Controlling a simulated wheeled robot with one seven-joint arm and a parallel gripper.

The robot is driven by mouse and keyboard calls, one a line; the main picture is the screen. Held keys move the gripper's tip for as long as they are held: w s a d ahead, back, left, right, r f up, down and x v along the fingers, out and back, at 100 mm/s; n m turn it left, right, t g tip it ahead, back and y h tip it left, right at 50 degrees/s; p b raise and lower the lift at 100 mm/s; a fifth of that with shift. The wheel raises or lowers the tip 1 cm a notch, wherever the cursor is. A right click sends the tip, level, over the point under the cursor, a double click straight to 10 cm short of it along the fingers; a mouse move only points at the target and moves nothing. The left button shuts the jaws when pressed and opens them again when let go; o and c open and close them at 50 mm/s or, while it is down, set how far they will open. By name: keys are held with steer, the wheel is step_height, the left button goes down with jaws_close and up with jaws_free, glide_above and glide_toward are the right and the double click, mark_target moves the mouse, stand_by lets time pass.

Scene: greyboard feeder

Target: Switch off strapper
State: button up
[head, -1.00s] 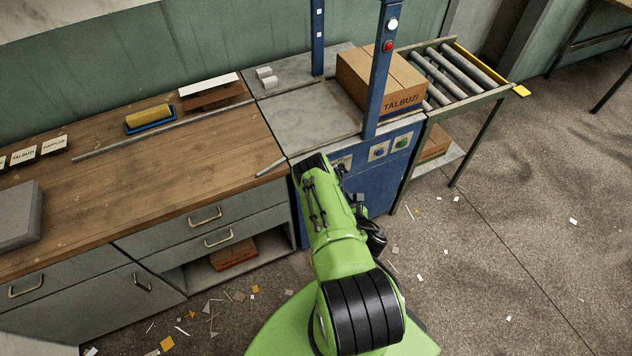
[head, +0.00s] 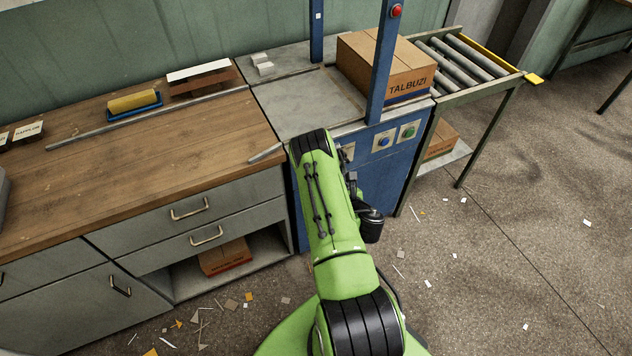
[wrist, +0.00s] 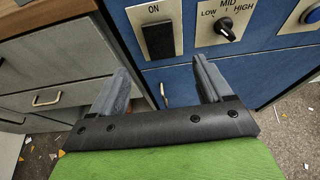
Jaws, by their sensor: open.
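The strapper is a blue machine (head: 345,205) with a grey top and an upright blue arch, right of the wooden bench. In the wrist view its blue front (wrist: 255,70) carries a black rocker switch (wrist: 158,40) on a pale plate marked ON. Right of it is a black dial (wrist: 226,30) marked LOW, MID, HIGH. My gripper (wrist: 162,78) is open and empty, its two grey fingers apart below the switch and dial plates. No contact with the switch shows. In the head view my green arm hides the gripper and the switch.
A TALBUZI carton (head: 385,68) stands on the strapper beside the arch post with a red lamp (head: 396,11). Blue (head: 383,141) and green (head: 408,132) buttons are on the front. A roller table (head: 470,60) adjoins at right. Drawers (head: 195,212) are at left; scraps litter the floor.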

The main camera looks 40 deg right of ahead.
steer(key=b+x, duration=0.2)
steer(key=x, duration=0.8)
steer(key=shift+w, duration=0.2)
